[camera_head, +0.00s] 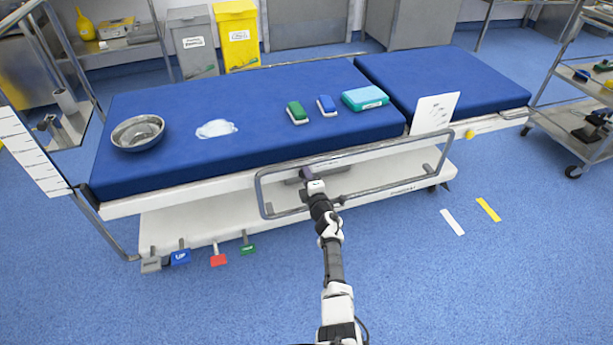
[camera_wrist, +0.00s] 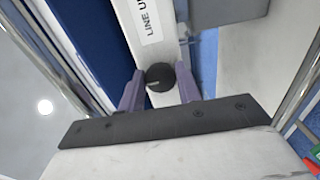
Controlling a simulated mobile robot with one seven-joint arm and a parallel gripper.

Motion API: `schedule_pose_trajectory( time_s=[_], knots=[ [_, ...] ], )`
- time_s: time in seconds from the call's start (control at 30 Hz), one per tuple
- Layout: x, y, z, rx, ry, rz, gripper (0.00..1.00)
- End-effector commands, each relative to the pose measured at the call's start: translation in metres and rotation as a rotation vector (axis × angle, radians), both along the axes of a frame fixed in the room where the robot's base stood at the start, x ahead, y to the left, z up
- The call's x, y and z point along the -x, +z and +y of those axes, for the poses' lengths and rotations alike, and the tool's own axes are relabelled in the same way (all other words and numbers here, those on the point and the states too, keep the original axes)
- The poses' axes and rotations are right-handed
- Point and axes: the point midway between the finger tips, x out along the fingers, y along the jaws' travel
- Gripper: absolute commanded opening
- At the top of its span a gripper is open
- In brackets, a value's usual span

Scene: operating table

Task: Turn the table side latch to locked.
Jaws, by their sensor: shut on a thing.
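The operating table (camera_head: 240,95) has a blue top and a pale side. On that side, the wrist view shows a round black knob (camera_wrist: 161,75) with a light pointer line; it looks like the side latch. My gripper (camera_wrist: 160,88) has its two purple fingers on either side of the knob, shut on it. In the head view my gripper (camera_head: 309,177) is at the table's near side, by the metal side rail (camera_head: 262,195), and hides the knob.
Rail bars (camera_wrist: 300,88) run close by my gripper. On the table top are a metal bowl (camera_head: 138,132), a green brush (camera_head: 297,112), a blue brush (camera_head: 326,105) and a teal pack (camera_head: 365,98). Coloured pedals (camera_head: 218,258) stick out below. The near floor is clear.

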Motion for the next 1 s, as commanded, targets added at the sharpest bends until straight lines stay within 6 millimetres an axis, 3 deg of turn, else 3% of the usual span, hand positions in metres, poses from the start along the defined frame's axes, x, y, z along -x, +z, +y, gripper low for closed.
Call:
schedule_pose_trajectory(
  time_s=[0.33,0.37,0.5,0.83,1.0],
  knots=[
    [-0.001,0.003,0.000,-0.004,-0.001,-0.002,0.11],
    [-0.001,0.003,0.000,-0.004,-0.001,-0.002,0.36],
    [-0.001,0.002,0.000,-0.003,-0.001,-0.002,0.55],
    [0.002,0.001,-0.001,-0.002,-0.001,0.001,0.55],
    [0.019,0.003,-0.008,-0.003,-0.005,0.002,0.55]
  ],
)
